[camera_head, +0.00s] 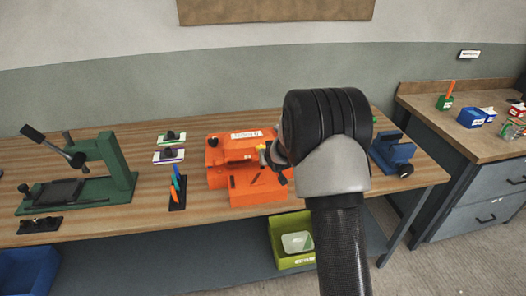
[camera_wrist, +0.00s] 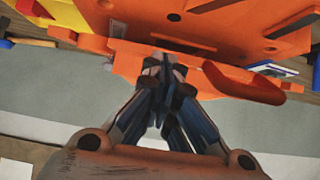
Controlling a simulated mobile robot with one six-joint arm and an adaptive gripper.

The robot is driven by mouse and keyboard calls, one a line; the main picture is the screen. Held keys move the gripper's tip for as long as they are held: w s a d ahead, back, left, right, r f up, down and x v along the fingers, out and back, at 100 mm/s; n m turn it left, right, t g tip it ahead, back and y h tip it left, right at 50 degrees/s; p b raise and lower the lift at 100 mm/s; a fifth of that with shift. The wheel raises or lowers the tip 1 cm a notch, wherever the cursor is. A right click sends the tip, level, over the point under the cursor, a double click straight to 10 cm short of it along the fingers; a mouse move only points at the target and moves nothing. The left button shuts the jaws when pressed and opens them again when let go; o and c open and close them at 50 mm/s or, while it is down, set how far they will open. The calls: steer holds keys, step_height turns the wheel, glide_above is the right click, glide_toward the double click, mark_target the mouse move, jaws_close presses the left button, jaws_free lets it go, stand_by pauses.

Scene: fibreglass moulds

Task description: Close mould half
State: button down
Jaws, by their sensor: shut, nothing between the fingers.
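The orange mould (camera_head: 218,180) stands on the wooden bench in the middle of the head view. A raised rear part carries a white label (camera_head: 246,134), and a lower block (camera_head: 258,196) lies in front. In the wrist view its orange surfaces (camera_wrist: 225,30) fill the top, with dark slots and a protruding orange tab (camera_wrist: 245,84). My gripper (camera_wrist: 166,68) is shut and empty, with its fingertips close to the orange edge; I cannot tell whether they touch it. In the head view my arm hides the mould's right side and much of my gripper (camera_head: 275,156).
A green press (camera_head: 118,165) stands at the left and a blue vice-like fixture (camera_head: 392,153) at the right. Pens in a dark holder (camera_head: 177,193) and small labelled blocks (camera_head: 169,155) stand left of the mould. A yellow-green bin (camera_head: 284,246) sits below.

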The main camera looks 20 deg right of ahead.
steer(key=shift+s+d+f+b, duration=0.15)
steer(key=shift+f+b, duration=0.3)
steer(key=shift+f, duration=0.4)
steer(key=shift+s+a+f+b, duration=0.15)
steer(key=shift+f+b, duration=0.25)
steer(key=shift+f, duration=0.4)
steer(key=shift+d+r, duration=0.1)
